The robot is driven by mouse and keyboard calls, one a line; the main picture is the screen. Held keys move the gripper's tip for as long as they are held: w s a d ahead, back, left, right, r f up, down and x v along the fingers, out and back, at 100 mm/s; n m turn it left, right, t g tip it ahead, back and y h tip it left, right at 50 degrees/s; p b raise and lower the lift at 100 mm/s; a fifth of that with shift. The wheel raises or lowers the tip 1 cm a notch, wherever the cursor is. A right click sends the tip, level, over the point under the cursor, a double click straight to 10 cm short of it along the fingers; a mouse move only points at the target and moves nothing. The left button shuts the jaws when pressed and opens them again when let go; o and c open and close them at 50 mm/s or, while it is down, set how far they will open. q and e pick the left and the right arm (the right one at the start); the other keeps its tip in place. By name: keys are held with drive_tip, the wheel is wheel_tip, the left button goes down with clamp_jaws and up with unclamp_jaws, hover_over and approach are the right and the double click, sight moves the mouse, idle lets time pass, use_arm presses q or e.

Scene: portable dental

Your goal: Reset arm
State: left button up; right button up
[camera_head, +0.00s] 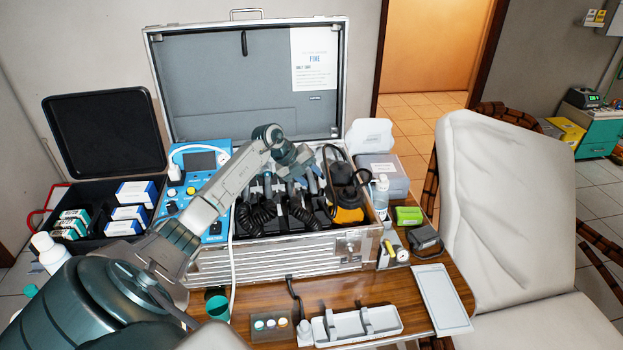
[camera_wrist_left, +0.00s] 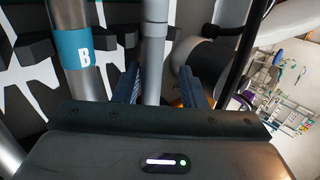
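My left arm reaches in from the left, across the blue control panel, into the open metal case (camera_head: 290,262). My left gripper (camera_head: 316,172) is over the upright dental handpieces and coiled black hoses (camera_head: 262,212) in the case; its fingertips are hard to make out there. In the left wrist view the two fingers (camera_wrist_left: 160,88) stand apart. A grey tube (camera_wrist_left: 154,50) runs between them, with a gap at the right finger. A thicker tube marked B (camera_wrist_left: 74,50) stands to the left. My right gripper is not in view.
A black case (camera_head: 105,130) with boxes is at the left. A spray bottle (camera_head: 380,197) and a green box (camera_head: 408,216) stand right of the metal case. A white tray (camera_head: 357,326) and a flat grey tray (camera_head: 442,299) lie at the front. A white chair (camera_head: 510,210) is at the right.

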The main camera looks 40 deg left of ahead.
use_arm(q)
drive_tip(key=shift+s+f, duration=0.2)
drive_tip(key=shift+f, duration=0.15)
drive_tip(key=shift+s+a+r+p, duration=0.25)
drive_tip(key=shift+r+p, duration=0.2)
drive_tip(key=shift+p+v, duration=0.65)
drive_tip(key=shift+v, duration=0.5)
drive_tip(key=shift+p+v, duration=0.85)
drive_tip(key=shift+v, duration=0.45)
drive_tip(key=shift+p+v, duration=0.55)
drive_tip(key=shift+v, duration=0.5)
drive_tip(key=shift+w+r, duration=0.1)
drive_tip(key=shift+r, duration=0.1)
